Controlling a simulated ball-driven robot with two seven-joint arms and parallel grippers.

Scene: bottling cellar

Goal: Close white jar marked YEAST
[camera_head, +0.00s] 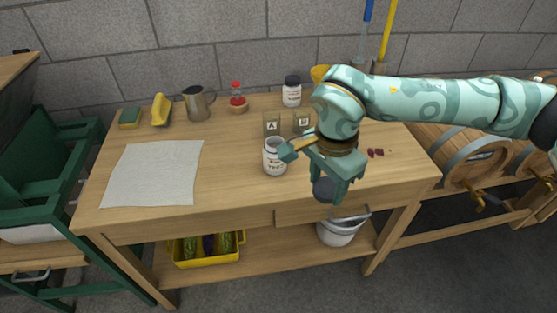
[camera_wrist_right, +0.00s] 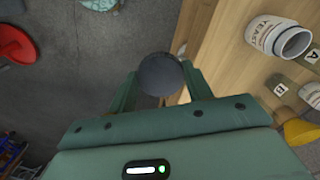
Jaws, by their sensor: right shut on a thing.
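The white jar marked YEAST (camera_head: 275,158) stands upright and open on the wooden table, in front of the small block A. In the right wrist view the open mouth of the jar (camera_wrist_right: 272,36) faces me at the upper right, with nothing on it. My right gripper (camera_head: 325,181) is shut on a dark round lid (camera_head: 322,190), to the right of and nearer than the jar, by the table's front edge. In the right wrist view the lid (camera_wrist_right: 160,74) sits between the two fingers, clear of the jar. My left gripper is not in view.
Blocks A (camera_head: 271,126) and B (camera_head: 303,122) stand behind the jar. A dark-lidded white jar (camera_head: 292,92), a red-topped shaker (camera_head: 237,98), a metal jug (camera_head: 197,103) and a sponge (camera_head: 130,117) stand at the back. A white cloth (camera_head: 152,172) lies left.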

